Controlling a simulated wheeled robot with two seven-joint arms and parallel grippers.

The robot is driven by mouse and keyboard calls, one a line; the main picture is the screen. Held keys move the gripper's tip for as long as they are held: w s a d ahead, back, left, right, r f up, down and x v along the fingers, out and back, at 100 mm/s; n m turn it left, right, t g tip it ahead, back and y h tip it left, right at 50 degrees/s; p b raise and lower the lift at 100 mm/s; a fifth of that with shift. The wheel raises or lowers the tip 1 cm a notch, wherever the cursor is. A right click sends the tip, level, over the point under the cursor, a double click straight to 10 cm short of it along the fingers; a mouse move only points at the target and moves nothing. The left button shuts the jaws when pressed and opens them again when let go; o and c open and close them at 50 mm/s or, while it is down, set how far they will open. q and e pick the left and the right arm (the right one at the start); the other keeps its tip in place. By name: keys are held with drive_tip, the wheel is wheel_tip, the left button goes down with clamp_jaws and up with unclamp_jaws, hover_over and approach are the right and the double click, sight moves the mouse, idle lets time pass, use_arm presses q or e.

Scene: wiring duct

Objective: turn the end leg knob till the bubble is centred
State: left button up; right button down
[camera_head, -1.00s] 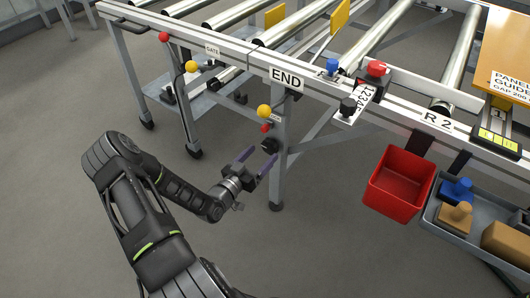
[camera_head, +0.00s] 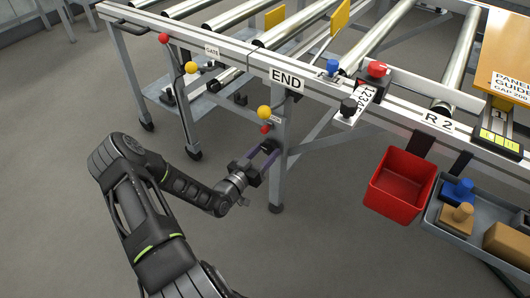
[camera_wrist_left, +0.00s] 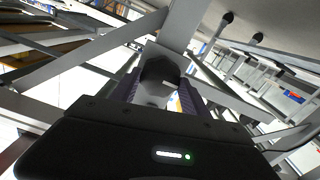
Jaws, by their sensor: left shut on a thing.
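The END leg (camera_head: 279,175) stands under the END plate (camera_head: 286,79) at the rail's corner. Its black knob (camera_head: 269,146) sits on the leg's near side; the wrist view shows the knob (camera_wrist_left: 160,72) between my purple fingers. My left gripper (camera_head: 264,156) is shut on the knob, reaching in from the left. A yellow-green level vial (camera_head: 496,138) sits on the front rail at the far right; its bubble is too small to make out. My right gripper is not in view.
A red bin (camera_head: 402,184) and a grey tray (camera_head: 450,216) hang at the right. Diagonal braces run behind the leg.

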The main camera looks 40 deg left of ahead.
use_arm(q)
drive_tip(key=c, duration=0.5)
drive_tip(key=shift+n, duration=0.4)
drive_tip(key=n, duration=0.8)
drive_tip(key=shift+a+b, duration=0.1)
drive_tip(key=shift+b, duration=0.2)
drive_tip(key=n, duration=0.5)
drive_tip(key=shift+f, duration=0.1)
drive_tip(key=n, duration=0.6)
drive_tip(key=shift+f, duration=0.1)
